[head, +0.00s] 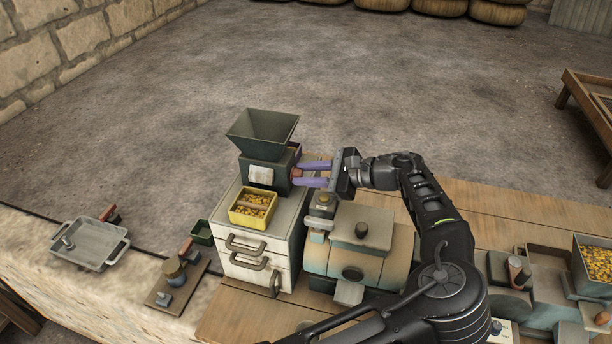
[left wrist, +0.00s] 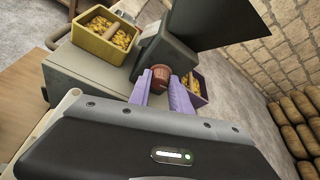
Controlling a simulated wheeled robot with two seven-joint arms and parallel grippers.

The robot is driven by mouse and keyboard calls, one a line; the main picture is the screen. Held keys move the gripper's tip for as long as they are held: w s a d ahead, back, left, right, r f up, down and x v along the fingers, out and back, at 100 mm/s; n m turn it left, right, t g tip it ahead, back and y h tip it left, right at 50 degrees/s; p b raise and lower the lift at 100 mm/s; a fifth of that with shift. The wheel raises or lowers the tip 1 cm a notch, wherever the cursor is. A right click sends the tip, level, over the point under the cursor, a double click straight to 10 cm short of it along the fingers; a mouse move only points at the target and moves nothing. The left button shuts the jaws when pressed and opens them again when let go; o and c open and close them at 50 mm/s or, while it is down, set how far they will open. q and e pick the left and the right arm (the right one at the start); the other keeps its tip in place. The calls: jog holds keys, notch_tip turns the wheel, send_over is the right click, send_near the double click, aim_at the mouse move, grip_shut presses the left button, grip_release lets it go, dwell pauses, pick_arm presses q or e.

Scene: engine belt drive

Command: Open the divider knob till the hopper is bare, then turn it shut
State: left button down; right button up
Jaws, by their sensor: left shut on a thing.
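The dark green hopper (head: 262,135) sits on top of the divider body (head: 262,174), and the inner walls I can see look bare; its lowest throat is hidden. The reddish-brown divider knob (left wrist: 160,75) is on the divider's side. My left gripper (head: 303,174) has its purple fingers shut on the knob, one on each side. A yellow tray (head: 236,218) with yellow kernels in two parts stands below the divider front. The left wrist view shows another box (left wrist: 204,100) with kernels beyond the knob. My right gripper is not in view.
The divider stands on a pale cabinet (head: 258,268) with handles. A green-grey machine (head: 362,226) stands close to its right, under my left arm. A grey pan (head: 88,246) lies at the left. A box of kernels (head: 597,262) is at the far right.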

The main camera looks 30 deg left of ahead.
pick_arm(q)
jog(key=n+b, duration=0.1)
jog(key=n+t+b, duration=0.1)
jog(key=shift+s+f+n+y+b, duration=0.1)
jog(key=shift+f+n+y+b, duration=0.2)
jog(key=shift+y+b, duration=0.1)
jog(key=shift+r+n+t+y+b, duration=0.15)
jog(key=shift+n+t+y+b, duration=0.15)
jog(key=shift+n+t+b, duration=0.35)
jog(key=c, duration=1.2)
grip_release()
jog(key=shift+d, duration=0.1)
jog(key=shift+d+r, duration=0.1)
jog(key=shift+d, duration=0.35)
jog(key=b+v, duration=0.1)
jog(key=v, duration=0.5)
jog(key=shift+d+r+b, duration=0.15)
jog(key=shift+d+b, duration=0.2)
jog(key=shift+b, duration=0.05)
